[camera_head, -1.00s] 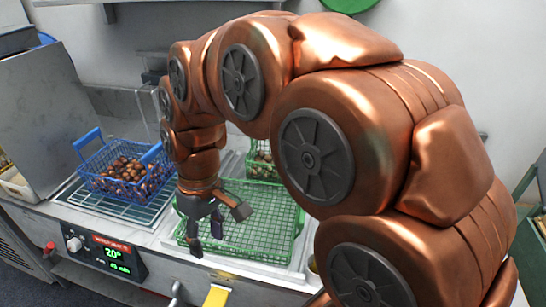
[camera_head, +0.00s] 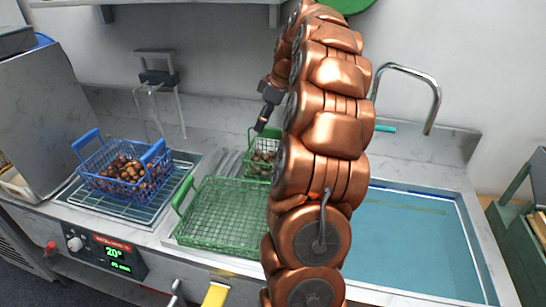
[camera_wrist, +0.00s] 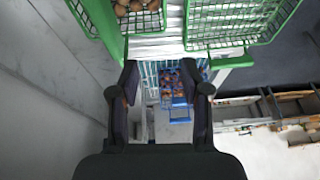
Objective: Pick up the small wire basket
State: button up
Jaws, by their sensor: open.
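The small green wire basket (camera_head: 257,170) holds chestnuts and stands behind the large green basket, partly hidden by my arm in the head view. In the wrist view the small basket (camera_wrist: 96,12) is at the top left, cut off by the frame edge. My gripper (camera_head: 262,122) is above and behind the small basket, apart from it. In the wrist view my gripper (camera_wrist: 162,78) is open, with nothing between its fingers.
A large empty green wire basket (camera_head: 225,243) stands in front. A blue basket (camera_head: 100,165) with chestnuts sits on a rack (camera_head: 125,208) at left. A sink (camera_head: 415,240) lies at right, with a curved tap (camera_head: 433,105). A clear stand (camera_head: 160,80) is behind.

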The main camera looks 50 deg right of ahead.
aim_at(276, 128)
jog(key=shift+t, duration=0.3)
jog(key=d, duration=0.2)
jog(key=s+d, duration=0.1)
jog(key=d, duration=0.3)
jog(key=shift+s+d+f, duration=0.2)
jog(key=shift+d+f, duration=0.05)
jog(key=shift+d, duration=0.05)
jog(key=shift+h, duration=0.3)
jog(key=shift+p+x, duration=1.9)
jog(key=shift+x, duration=2)
jog(key=shift+d, duration=0.1)
jog(key=shift+c, duration=0.2)
grip_shut()
